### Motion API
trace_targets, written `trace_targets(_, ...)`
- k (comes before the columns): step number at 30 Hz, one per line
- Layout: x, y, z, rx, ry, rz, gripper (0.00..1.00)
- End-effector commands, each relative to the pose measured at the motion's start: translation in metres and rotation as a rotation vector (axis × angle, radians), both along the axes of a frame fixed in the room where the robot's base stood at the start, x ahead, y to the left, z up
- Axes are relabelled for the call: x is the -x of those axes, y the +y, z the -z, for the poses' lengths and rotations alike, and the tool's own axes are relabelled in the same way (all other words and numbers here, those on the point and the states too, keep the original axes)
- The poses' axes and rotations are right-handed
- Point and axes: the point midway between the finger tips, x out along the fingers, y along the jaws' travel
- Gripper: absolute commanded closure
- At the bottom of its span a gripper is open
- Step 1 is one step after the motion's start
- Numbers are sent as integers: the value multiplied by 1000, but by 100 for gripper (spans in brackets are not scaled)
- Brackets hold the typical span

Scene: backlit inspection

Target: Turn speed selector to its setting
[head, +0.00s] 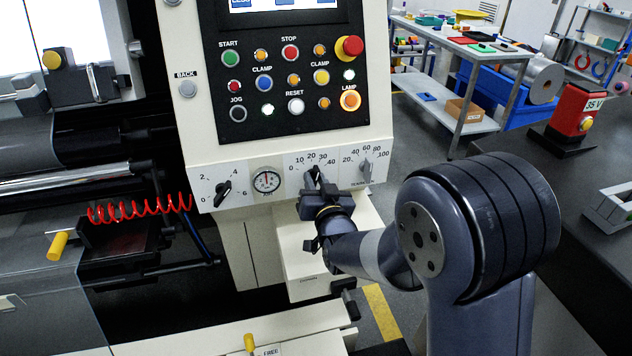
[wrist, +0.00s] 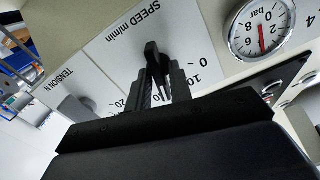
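The speed selector is a black pointer knob on a white dial plate marked SPEED m/min, with a scale from 0 to 40. It shows in the wrist view (wrist: 153,55) and, partly covered, in the head view (head: 313,172). My gripper (head: 316,186) is at this knob. In the wrist view its two dark ribbed fingers (wrist: 162,84) stand on either side of the knob's grip. Whether both fingers touch it is too dark and small to tell. The exact mark that the pointer faces is hidden by the fingers.
A pressure gauge (head: 266,181) and a black rotary knob (head: 223,190) are left of the selector. The tension knob (head: 366,170) is close on its right. Push buttons (head: 290,80) fill the panel above. A red coiled hose (head: 140,208) hangs at left.

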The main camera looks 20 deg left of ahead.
Motion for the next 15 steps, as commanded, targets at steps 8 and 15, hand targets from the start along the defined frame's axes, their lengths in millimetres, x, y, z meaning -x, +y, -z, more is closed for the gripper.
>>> trace_targets(8, 0, 0, 0, 0, 0, 0, 100)
trace_targets(15, 0, 0, 1, -6, 3, 0, 100)
